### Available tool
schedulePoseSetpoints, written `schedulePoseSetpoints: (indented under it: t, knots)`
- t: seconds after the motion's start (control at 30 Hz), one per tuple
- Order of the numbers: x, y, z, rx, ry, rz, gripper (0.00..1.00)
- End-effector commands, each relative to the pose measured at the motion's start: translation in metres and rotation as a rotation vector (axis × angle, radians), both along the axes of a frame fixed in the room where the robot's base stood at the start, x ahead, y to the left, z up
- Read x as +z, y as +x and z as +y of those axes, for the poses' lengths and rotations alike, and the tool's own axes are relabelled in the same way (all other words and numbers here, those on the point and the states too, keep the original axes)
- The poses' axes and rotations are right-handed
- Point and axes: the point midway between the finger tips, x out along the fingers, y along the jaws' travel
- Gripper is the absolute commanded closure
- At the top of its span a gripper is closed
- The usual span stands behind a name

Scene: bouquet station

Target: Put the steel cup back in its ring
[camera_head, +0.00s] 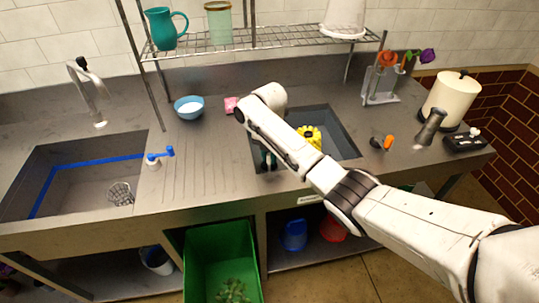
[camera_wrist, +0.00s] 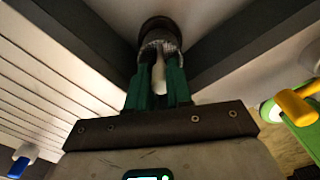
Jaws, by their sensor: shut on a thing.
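My gripper (camera_wrist: 160,78) points down, its green fingers shut on a round thing with a shiny grey rim and a dark brown inside, which looks like the steel cup (camera_wrist: 161,42). A pale piece shows between the fingers. In the head view my gripper (camera_head: 268,160) is over the left end of the right sink, and my arm hides most of what it holds. A grey stand (camera_head: 379,88) with flowers stands on the counter at the back right. I cannot make out an empty ring in it.
A yellow object (camera_head: 309,136) is in the right sink (camera_head: 340,143). A dark grey flared cylinder (camera_head: 431,127) leans on the counter at the right, near a cream canister (camera_head: 451,100) and an orange-and-dark object (camera_head: 387,142).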

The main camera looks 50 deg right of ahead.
Motion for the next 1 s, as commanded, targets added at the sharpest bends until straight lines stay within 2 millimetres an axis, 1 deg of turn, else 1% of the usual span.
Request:
schedulePoseSetpoints:
  t: [0.67,1.0]
  knots:
    - [0.0005,0.0004,-0.0009,0.000,-0.001,0.000,1.00]
    - [-0.0074,0.0003,-0.0008,0.000,0.000,0.000,1.00]
